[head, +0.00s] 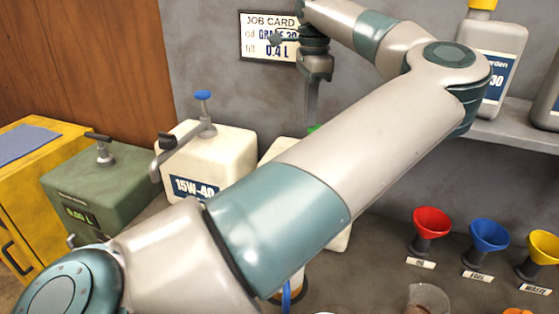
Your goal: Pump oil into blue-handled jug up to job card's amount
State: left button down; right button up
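The job card (268,37) on the back wall reads oil "GRADE 30", partly covered by my arm, and fill "0.4 L". My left gripper (312,112) points down just above a small green top (315,129); contact and finger gap cannot be told. A white container (283,150) near that top is mostly hidden behind my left arm. Another white container (215,155), labelled 15W-40, has a blue-topped pump (203,97). A blue curved piece (287,294), possibly the jug's handle, shows below my arm; the rest is hidden. My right gripper is not in view.
A green box (125,185) with a pump and a display reading about 0.00 L stands left, beside a yellow cabinet (50,140). Red (431,222), blue (489,236) and yellow (544,246) funnels stand at right. A shelf above holds a grey bottle (492,50).

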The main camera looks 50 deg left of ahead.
pick_arm(q)
notch_tip(320, 180, down, 2)
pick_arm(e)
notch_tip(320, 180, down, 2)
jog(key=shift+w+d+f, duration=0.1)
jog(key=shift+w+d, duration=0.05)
pick_arm(q)
jog(key=shift+d+r+p, duration=0.1)
jog(key=shift+r+p, duration=0.2)
jog(key=shift+r, duration=0.15)
jog(key=shift+w+d+r+p, duration=0.1)
jog(key=shift+d+r+p, duration=0.25)
jog(key=shift+r, duration=0.4)
jog(key=shift+w+d+r+p, duration=0.1)
jog(key=shift+d+r+p, duration=0.3)
jog(key=shift+r, duration=0.35)
jog(key=shift+w+d+r+p, duration=0.1)
jog(key=shift+d+r+p, duration=0.1)
jog(key=shift+r+p, duration=0.4)
jog(key=shift+d+r, duration=0.1)
jog(key=shift+r, duration=0.55)
jog(key=shift+r+p, duration=0.3)
jog(key=shift+p, duration=0.1)
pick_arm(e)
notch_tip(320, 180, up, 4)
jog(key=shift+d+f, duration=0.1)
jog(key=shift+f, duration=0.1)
